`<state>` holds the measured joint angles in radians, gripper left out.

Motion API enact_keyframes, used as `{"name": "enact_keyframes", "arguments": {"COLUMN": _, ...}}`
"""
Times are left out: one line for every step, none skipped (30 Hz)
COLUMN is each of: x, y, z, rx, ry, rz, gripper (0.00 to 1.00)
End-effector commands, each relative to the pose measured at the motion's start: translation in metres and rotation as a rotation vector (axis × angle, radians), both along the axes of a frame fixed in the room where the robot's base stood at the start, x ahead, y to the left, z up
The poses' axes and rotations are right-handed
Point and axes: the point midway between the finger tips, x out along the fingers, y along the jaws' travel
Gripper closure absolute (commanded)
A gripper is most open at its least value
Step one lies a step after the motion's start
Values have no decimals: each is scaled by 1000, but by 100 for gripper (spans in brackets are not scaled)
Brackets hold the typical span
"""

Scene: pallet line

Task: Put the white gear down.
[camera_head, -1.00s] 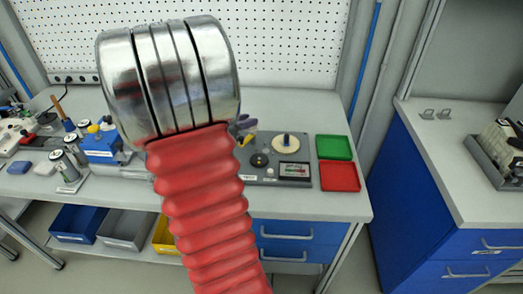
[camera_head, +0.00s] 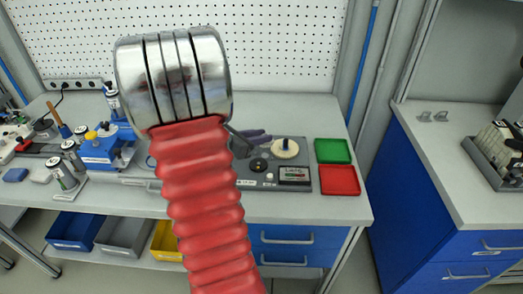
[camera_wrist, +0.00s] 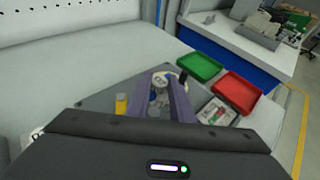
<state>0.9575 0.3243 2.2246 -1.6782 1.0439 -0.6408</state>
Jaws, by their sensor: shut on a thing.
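My gripper (camera_wrist: 160,88) shows in the wrist view as two purple-grey fingers shut on a small pale piece, which I take to be the white gear (camera_wrist: 160,79). The fingers hide much of it, and its teeth are too small to make out. In the head view my gripper (camera_head: 257,136) is partly behind my red arm, over the grey test panel (camera_head: 246,179); the gear cannot be told apart there. I cannot tell whether the gear touches anything.
The panel also carries a small display (camera_head: 294,174) and a dark knob (camera_head: 258,165). A green tray (camera_head: 332,151) and a red tray (camera_head: 339,180) lie to its right. A yellow cylinder (camera_wrist: 121,105) stands left of my fingers. A blue device (camera_head: 100,150) is farther left.

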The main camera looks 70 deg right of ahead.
Motion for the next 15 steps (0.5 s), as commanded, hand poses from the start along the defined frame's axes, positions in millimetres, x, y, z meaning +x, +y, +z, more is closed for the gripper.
{"name": "enact_keyframes", "arguments": {"x": 0, "y": 0, "z": -8, "rx": 3, "ry": 2, "rz": 0, "gripper": 100}}
{"name": "enact_keyframes", "arguments": {"x": 0, "y": 0, "z": -11, "rx": 3, "ry": 2, "rz": 0, "gripper": 100}}
{"name": "enact_keyframes", "arguments": {"x": 0, "y": 0, "z": -14, "rx": 1, "ry": 2, "rz": 1, "gripper": 100}}
{"name": "enact_keyframes", "arguments": {"x": 0, "y": 0, "z": -16, "rx": 0, "ry": 1, "rz": 0, "gripper": 100}}
{"name": "enact_keyframes", "arguments": {"x": 0, "y": 0, "z": -17, "rx": 0, "ry": 0, "rz": 0, "gripper": 100}}
{"name": "enact_keyframes", "arguments": {"x": 0, "y": 0, "z": -19, "rx": 0, "ry": -1, "rz": 0, "gripper": 100}}
{"name": "enact_keyframes", "arguments": {"x": 0, "y": 0, "z": -19, "rx": -1, "ry": 0, "rz": 0, "gripper": 100}}
{"name": "enact_keyframes", "arguments": {"x": 0, "y": 0, "z": -19, "rx": -1, "ry": 0, "rz": 0, "gripper": 100}}
{"name": "enact_keyframes", "arguments": {"x": 0, "y": 0, "z": -19, "rx": -1, "ry": 0, "rz": 0, "gripper": 100}}
{"name": "enact_keyframes", "arguments": {"x": 0, "y": 0, "z": -19, "rx": -2, "ry": -1, "rz": -1, "gripper": 100}}
{"name": "enact_keyframes", "arguments": {"x": 0, "y": 0, "z": -19, "rx": -2, "ry": -1, "rz": -1, "gripper": 100}}
{"name": "enact_keyframes", "arguments": {"x": -1, "y": 0, "z": -19, "rx": -2, "ry": -1, "rz": -2, "gripper": 100}}
{"name": "enact_keyframes", "arguments": {"x": -1, "y": 0, "z": -19, "rx": -2, "ry": -1, "rz": -2, "gripper": 100}}
{"name": "enact_keyframes", "arguments": {"x": -1, "y": 0, "z": -19, "rx": -1, "ry": -1, "rz": -2, "gripper": 100}}
{"name": "enact_keyframes", "arguments": {"x": -1, "y": 0, "z": -19, "rx": -1, "ry": -1, "rz": -3, "gripper": 100}}
